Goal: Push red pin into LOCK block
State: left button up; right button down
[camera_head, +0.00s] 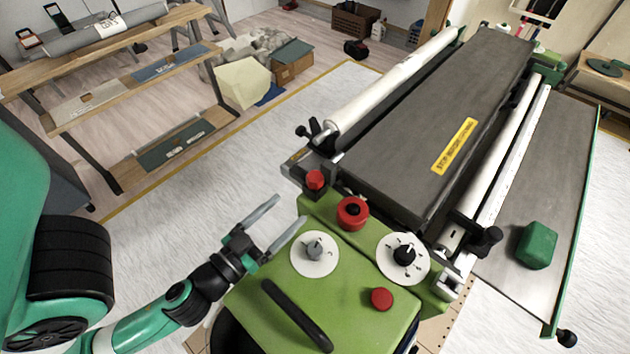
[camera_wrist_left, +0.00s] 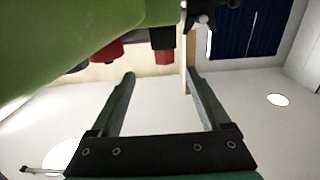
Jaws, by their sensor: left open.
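A red pin-like cap (camera_head: 316,180) stands at the left corner of the machine, above the green housing. The part under it is mostly hidden, and I can read no LOCK label. My left gripper (camera_head: 289,213) is open and empty, beside the left edge of the green housing, with its fingers pointing toward the red cap and apart from it. In the left wrist view the open fingers (camera_wrist_left: 160,78) frame a dark red part (camera_wrist_left: 162,59) beyond the tips. Another red part (camera_wrist_left: 106,52) shows left of it. I cannot tell which one is the pin.
The green control housing (camera_head: 345,275) carries a red knob (camera_head: 352,213), two white dials, a red button (camera_head: 381,299) and a black handle. A white roller (camera_head: 395,80) and a dark slab (camera_head: 440,120) lie behind. The pale floor left of the gripper is clear.

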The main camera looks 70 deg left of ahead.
aim_at(309, 184)
pick_arm(q)
jog(key=p+x, duration=0.1)
jog(key=x, duration=0.1)
jog(key=p+x, duration=0.1)
jog(key=x, duration=0.1)
jog(key=p+x, duration=0.1)
jog(key=x, duration=0.1)
jog(key=shift+r, duration=0.3)
jog(key=shift+a+f, duration=0.1)
jog(key=w+a+r+p, duration=0.1)
jog(key=w+a+p, duration=0.1)
jog(key=p, duration=0.2)
jog(key=shift+w+r, duration=0.1)
jog(key=shift+r, duration=0.1)
jog(key=shift+w+a+f, duration=0.35)
jog(key=shift+w+a, duration=0.05)
jog(key=shift+w, duration=0.25)
jog(key=shift+w+a+f, duration=0.1)
jog(key=shift+w+a, duration=0.1)
jog(key=shift+w, duration=0.2)
jog(key=shift+s, duration=0.1)
jog(key=shift+c, duration=0.2)
grip_shut()
